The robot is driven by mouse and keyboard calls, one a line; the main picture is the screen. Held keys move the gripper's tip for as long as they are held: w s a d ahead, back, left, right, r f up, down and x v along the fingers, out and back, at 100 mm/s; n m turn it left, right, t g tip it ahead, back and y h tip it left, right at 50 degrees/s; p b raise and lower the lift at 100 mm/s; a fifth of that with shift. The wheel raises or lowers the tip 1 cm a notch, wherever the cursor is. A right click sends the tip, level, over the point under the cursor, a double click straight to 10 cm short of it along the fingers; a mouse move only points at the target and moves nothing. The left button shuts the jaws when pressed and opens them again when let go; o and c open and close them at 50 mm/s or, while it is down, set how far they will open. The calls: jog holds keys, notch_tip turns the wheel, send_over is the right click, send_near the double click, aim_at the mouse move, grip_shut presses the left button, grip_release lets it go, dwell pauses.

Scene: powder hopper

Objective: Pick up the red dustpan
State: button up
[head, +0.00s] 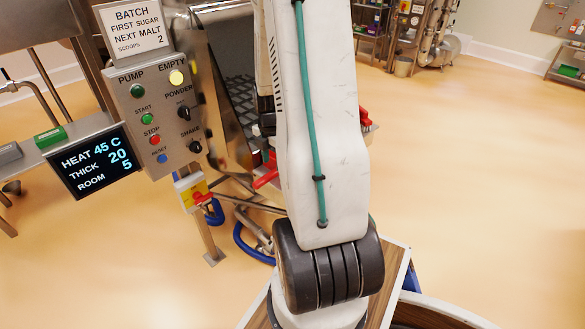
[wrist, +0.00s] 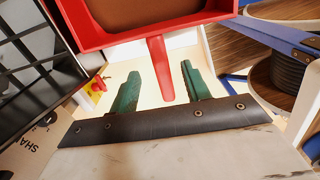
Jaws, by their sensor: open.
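The red dustpan (wrist: 75,34) fills the top of the wrist view, with a brown surface inside its raised red rim. Its red handle (wrist: 160,70) points down the picture, into the gap between the two green fingers of my gripper (wrist: 158,80). The fingers are apart, one on each side of the handle, with space showing on both sides. In the head view my white arm hides the gripper. Red parts (head: 267,179) show on both sides of the arm there; I cannot tell which belong to the dustpan.
Open floor (head: 480,170) lies to the right.

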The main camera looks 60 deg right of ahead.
jog(key=f, duration=0.6)
jog(key=shift+a+f, duration=0.3)
grip_shut()
